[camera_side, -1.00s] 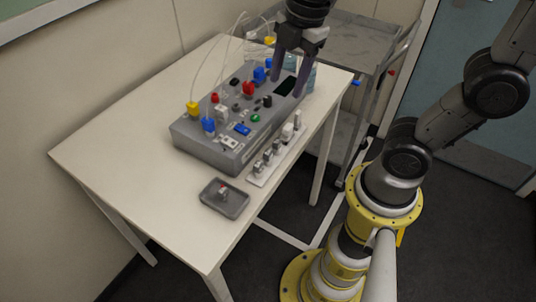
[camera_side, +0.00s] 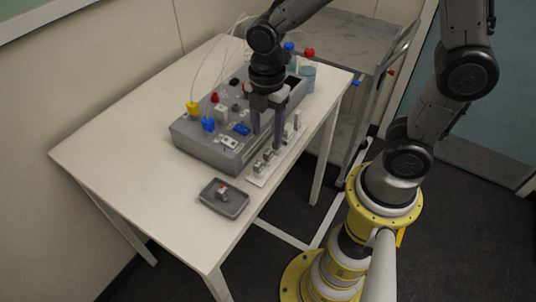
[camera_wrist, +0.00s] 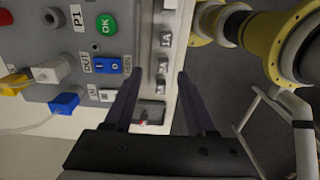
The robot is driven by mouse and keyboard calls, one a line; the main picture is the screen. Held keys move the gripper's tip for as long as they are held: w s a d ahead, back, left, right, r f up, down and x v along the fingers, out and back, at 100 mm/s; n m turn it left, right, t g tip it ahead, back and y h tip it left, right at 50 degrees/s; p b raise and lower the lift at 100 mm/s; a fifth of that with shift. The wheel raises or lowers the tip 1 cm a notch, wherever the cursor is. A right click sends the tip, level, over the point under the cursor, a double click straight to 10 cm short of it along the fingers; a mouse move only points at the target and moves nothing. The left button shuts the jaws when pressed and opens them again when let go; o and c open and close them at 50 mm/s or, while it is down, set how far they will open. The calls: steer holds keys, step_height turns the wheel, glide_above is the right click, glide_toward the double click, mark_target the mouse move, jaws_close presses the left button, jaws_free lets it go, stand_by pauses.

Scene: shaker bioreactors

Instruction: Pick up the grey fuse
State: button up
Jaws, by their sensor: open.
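Several small grey pieces, which look like fuses, stand in a row on a white strip (camera_side: 258,181) beside the grey control box (camera_side: 205,150). The nearest grey piece (camera_side: 257,167) is at the strip's front end; I cannot tell which one the task means. The wrist view shows a grey piece (camera_wrist: 160,87) between my fingers in the picture. My gripper (camera_side: 267,140) is open and empty, pointing down over the strip and the box's edge. Its fingers hide part of the row. The wrist view also shows both dark fingers (camera_wrist: 157,78) apart.
A small dark grey tray (camera_side: 236,207) with a red-topped piece (camera_side: 223,189) lies near the table's front edge. The box carries blue, yellow and red plugs, with cables at its left. A blue cup (camera_side: 308,77) stands behind. The table's left side is clear.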

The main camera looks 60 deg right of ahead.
mark_target(268, 152)
steer(key=shift+s+a+f, duration=0.15)
steer(key=shift+f, duration=1.15)
steer(key=shift+s+a+f, duration=0.15)
steer(key=shift+f, duration=1.15)
jaws_close()
